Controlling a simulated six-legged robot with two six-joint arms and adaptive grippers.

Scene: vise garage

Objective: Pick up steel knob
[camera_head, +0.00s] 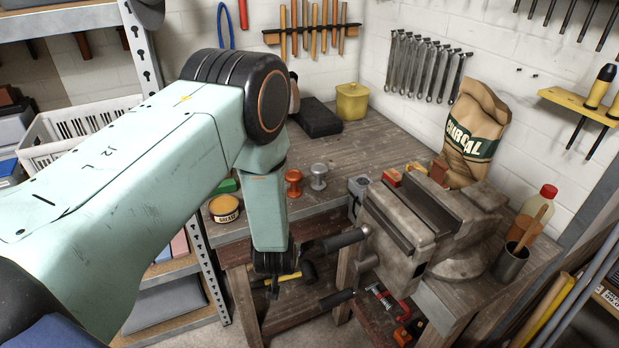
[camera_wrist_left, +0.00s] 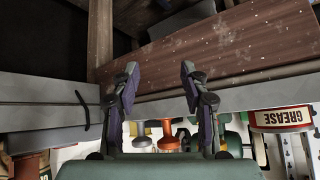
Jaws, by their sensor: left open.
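The steel knob (camera_head: 318,176) stands upright on the wooden workbench, just right of a copper-orange knob (camera_head: 293,183). In the left wrist view, which looks upside down, the steel knob (camera_wrist_left: 140,138) is low in the picture, beside the orange knob (camera_wrist_left: 169,135). My left gripper (camera_head: 272,287) points down at the bench's front edge, lower in the picture than the knobs and apart from them. In the wrist view its two fingers (camera_wrist_left: 159,78) are spread with nothing between them. My right gripper is not in view.
Some bench top behind the knobs is clear.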

